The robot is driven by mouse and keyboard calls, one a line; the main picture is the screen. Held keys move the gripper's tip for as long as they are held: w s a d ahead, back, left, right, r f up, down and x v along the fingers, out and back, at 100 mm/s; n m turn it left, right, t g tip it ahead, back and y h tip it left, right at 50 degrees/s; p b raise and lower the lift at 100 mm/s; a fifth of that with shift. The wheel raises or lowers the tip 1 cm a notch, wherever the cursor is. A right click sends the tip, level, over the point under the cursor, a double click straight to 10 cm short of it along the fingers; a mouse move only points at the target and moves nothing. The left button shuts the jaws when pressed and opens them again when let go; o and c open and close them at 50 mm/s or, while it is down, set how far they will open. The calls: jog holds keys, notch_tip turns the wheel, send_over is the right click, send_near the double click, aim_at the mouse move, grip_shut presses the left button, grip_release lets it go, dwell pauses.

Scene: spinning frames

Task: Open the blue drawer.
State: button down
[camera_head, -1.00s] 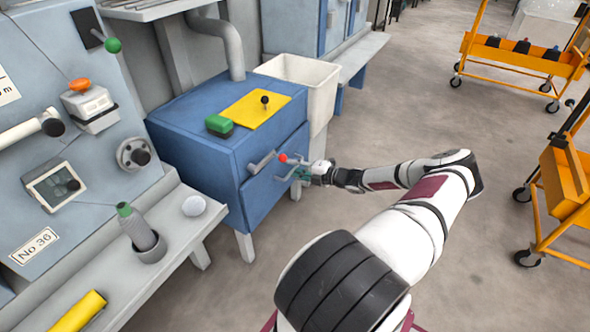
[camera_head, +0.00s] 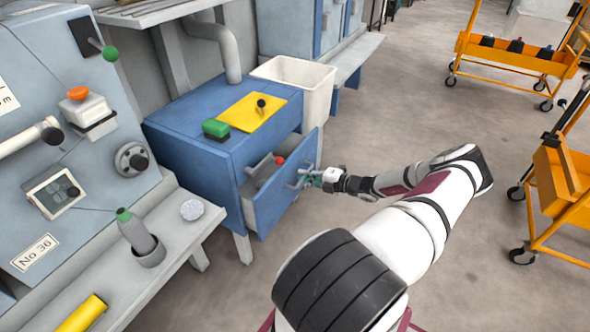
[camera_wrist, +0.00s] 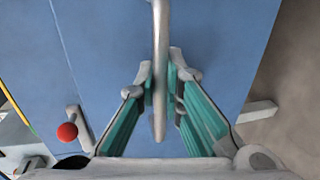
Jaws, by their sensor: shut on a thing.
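The blue drawer (camera_head: 285,188) stands partly pulled out from the blue cabinet (camera_head: 190,150) in the head view. Its inside shows as a gap behind the front panel. In the wrist view the drawer front (camera_wrist: 215,40) fills most of the picture. My gripper (camera_head: 312,180) is at the drawer's grey handle (camera_head: 297,184). In the wrist view the handle (camera_wrist: 159,60) runs between the two green fingers of my gripper (camera_wrist: 160,85), which are shut on it.
A grey lever with a red knob (camera_head: 280,160) is by the drawer's top edge; the knob also shows in the wrist view (camera_wrist: 67,131). A white bin (camera_head: 300,75) stands behind the cabinet. Orange carts (camera_head: 560,190) are at the right. The floor (camera_head: 400,120) between is clear.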

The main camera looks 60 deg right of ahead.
jog(key=f+v, duration=0.3)
jog(key=v, duration=1.2)
jog(key=shift+s, duration=0.4)
jog(key=shift+d, duration=0.1)
jog(key=c, duration=1.7)
grip_release()
jog(key=v, duration=1.2)
jog(key=shift+d, duration=0.1)
